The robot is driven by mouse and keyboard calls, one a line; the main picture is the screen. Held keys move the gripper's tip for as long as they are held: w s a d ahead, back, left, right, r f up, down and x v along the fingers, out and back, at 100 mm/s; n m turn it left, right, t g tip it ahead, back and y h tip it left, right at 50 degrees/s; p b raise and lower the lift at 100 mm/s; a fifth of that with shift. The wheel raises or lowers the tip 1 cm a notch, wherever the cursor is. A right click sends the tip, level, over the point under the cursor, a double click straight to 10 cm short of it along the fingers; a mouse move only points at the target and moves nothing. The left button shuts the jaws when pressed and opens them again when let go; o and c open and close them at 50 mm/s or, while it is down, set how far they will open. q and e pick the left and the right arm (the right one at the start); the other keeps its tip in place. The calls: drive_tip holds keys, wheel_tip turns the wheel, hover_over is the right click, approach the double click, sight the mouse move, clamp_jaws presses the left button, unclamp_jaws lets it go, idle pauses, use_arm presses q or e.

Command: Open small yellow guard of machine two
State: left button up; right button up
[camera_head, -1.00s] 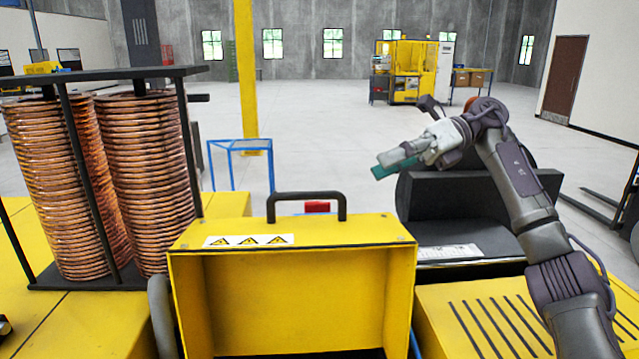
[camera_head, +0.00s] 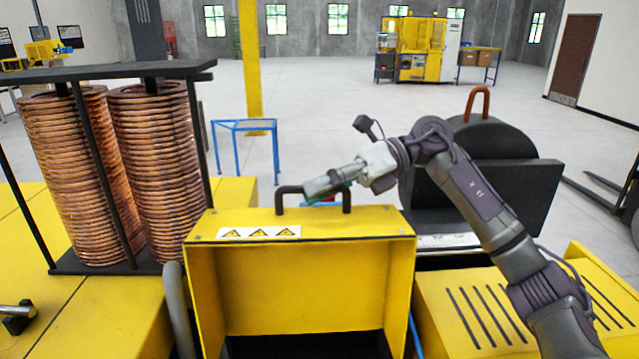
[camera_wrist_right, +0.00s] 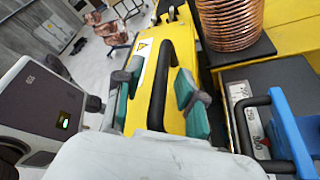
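The small yellow guard (camera_head: 305,265) is a box-shaped yellow hood with warning triangles on its top, in the middle of the head view. Its black handle (camera_head: 283,199) stands on top at the back edge. My right gripper (camera_head: 328,188) is at the handle and covers part of its bar. In the right wrist view my right gripper (camera_wrist_right: 158,97) is open. The handle (camera_wrist_right: 161,75) runs between its teal pads, with gaps visible on both sides. The yellow guard also shows in the wrist view (camera_wrist_right: 143,85). My left gripper is not in view.
Copper tube coils (camera_head: 158,170) stand in a dark rack left of the guard. A dark machine block (camera_head: 490,180) with a copper loop is behind my right arm. A slotted yellow cover (camera_head: 480,310) lies right of the guard. A blue frame table (camera_head: 245,127) stands behind.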

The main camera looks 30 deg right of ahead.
drive_tip(key=shift+c, duration=0.4)
clamp_jaws()
